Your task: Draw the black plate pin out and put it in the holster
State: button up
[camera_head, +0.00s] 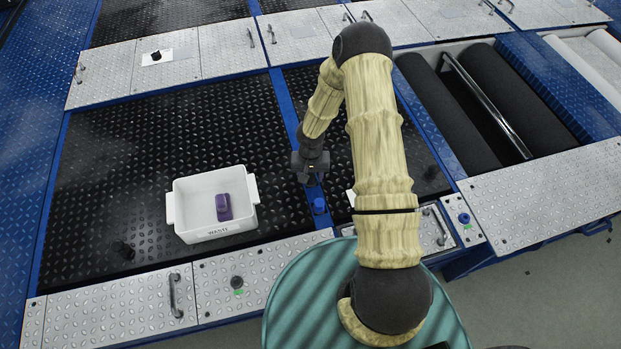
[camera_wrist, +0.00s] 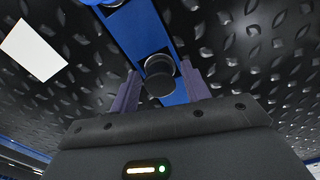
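My gripper (camera_wrist: 158,88) points down at a blue strip, its two purple fingers apart. A black round-headed pin (camera_wrist: 159,77) stands on the strip between the fingers, with a narrow gap beside it; I see no firm contact. In the head view my gripper (camera_head: 312,180) hangs over the blue beam between two black tread plates, and it hides that pin. I cannot tell which thing is the holster.
A white bin (camera_head: 216,233) with a purple object (camera_head: 224,207) stands left of my gripper. A blue capped post (camera_head: 319,205) stands on the beam just in front. Dark rollers (camera_head: 450,115) lie right.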

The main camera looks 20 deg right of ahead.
aim_at(311, 175)
jog(key=c, duration=0.8)
jog(key=shift+a, duration=0.1)
jog(key=shift+c, duration=0.2)
notch_tip(311, 175, up, 10)
jog(key=p, duration=0.3)
jog(key=shift+p, duration=0.3)
